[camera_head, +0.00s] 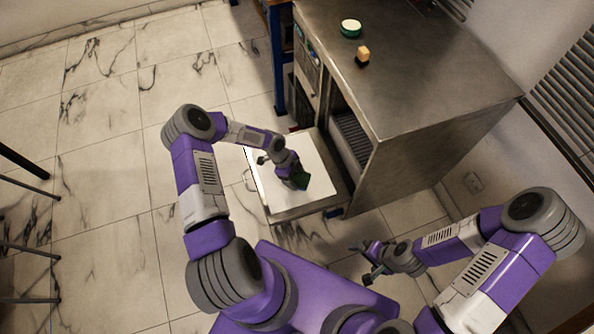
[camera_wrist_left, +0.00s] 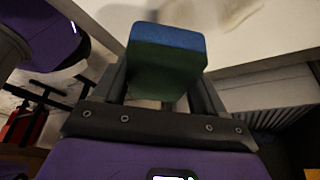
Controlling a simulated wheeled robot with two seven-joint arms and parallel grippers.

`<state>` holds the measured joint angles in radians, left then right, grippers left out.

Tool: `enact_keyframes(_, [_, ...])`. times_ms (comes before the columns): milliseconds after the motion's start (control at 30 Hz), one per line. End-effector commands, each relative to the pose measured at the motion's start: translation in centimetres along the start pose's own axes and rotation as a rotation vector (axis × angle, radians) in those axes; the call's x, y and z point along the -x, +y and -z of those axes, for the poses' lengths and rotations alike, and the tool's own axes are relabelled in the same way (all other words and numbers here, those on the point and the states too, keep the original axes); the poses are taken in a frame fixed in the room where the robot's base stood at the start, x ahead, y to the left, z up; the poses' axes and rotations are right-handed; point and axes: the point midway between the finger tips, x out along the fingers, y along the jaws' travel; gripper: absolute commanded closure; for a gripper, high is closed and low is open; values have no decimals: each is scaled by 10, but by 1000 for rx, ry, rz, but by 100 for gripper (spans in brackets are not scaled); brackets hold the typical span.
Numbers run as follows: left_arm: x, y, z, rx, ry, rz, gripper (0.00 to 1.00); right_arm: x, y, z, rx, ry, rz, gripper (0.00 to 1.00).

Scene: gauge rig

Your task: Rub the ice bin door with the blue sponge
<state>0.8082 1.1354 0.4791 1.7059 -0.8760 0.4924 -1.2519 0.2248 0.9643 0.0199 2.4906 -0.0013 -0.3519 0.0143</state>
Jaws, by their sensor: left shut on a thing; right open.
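The ice bin door (camera_head: 318,160) is folded down flat in front of the steel machine, its white inner face upward. In the left wrist view the door (camera_wrist_left: 270,35) shows a faint brownish smudge near the top. My left gripper (camera_head: 291,173) is over the door, shut on the blue sponge (camera_head: 301,181). In the left wrist view the sponge (camera_wrist_left: 167,62) has a blue layer at its far end and a green layer nearer the fingers. Whether it touches the door I cannot tell. My right gripper (camera_head: 374,268) is open and empty, off to the right below the door.
The steel ice machine (camera_head: 430,80) stands behind the door, its bin opening (camera_head: 350,135) dark and slatted. On its top are a green round container with a pale top (camera_head: 350,28) and an orange-yellow block with a dark base (camera_head: 363,55). The marble floor at left is mostly clear.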

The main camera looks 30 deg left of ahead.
Motion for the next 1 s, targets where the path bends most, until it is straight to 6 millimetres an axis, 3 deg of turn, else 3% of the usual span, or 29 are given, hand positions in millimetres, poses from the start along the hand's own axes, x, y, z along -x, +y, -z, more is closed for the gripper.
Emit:
enact_keyframes(200, [17, -1, 10, -5, 0, -2, 53, 11, -4, 0, 0, 0, 0, 1])
enact_keyframes(833, [20, -2, 11, -1, 0, 0, 53, 12, -4, -1, 0, 0, 0, 1])
enact_keyframes(933, [36, -4, 19, 30, -1, 14, 53, 21, -8, -1, 0, 0, 0, 1])
enact_keyframes(1000, [58, -6, 30, 77, -2, 37, 53, 32, -12, -2, 0, 0, 0, 1])
